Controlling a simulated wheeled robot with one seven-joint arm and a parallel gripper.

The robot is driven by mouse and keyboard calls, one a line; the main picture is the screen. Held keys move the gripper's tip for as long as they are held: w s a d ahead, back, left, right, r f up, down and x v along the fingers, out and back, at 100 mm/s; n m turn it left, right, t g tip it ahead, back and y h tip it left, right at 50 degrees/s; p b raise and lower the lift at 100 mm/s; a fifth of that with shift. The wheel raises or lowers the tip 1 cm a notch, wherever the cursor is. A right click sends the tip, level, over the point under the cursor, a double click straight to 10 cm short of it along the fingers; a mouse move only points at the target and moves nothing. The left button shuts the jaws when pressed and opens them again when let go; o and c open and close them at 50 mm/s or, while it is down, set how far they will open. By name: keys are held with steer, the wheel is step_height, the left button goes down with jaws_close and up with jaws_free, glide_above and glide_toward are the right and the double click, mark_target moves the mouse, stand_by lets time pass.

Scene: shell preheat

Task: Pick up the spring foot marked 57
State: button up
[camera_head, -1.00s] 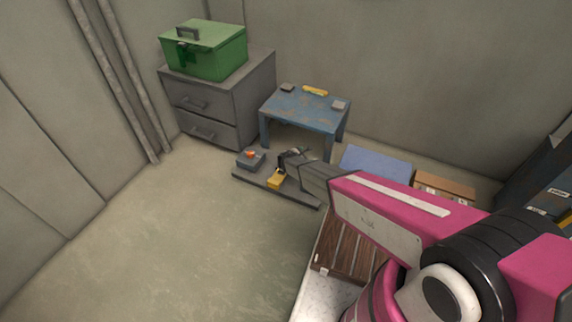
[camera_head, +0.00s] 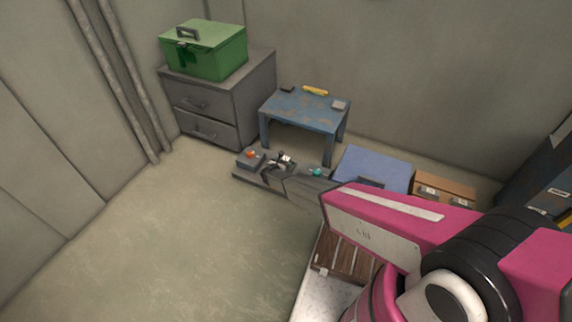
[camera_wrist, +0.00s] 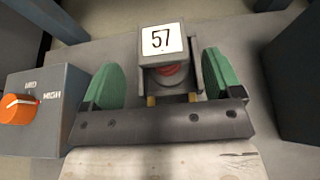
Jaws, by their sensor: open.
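The spring foot marked 57 (camera_wrist: 163,55) shows in the wrist view as a grey block with a white label reading 57 and a reddish part below the label. It stands on a grey plate (camera_wrist: 95,50). My gripper (camera_wrist: 162,84) is open, its green pads on the left and right of the foot, apart from it or nearly so; contact cannot be told. In the head view my gripper (camera_head: 277,168) is low over the plate, by a small white-labelled thing (camera_head: 287,159), probably the same foot.
A grey box with an orange MID/HIGH knob (camera_wrist: 20,108) is close on the left. A dark block (camera_wrist: 293,85) is close on the right. A blue table (camera_head: 305,112) stands behind the plate, beside a drawer cabinet (camera_head: 215,98) bearing a green case (camera_head: 205,50). Open floor lies front left.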

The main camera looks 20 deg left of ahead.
mark_target(285, 160)
steer(key=x, duration=0.5)
steer(key=shift+d+r, duration=0.1)
steer(key=shift+d, duration=0.05)
steer(key=c, duration=1.2)
steer(key=shift+r, duration=0.15)
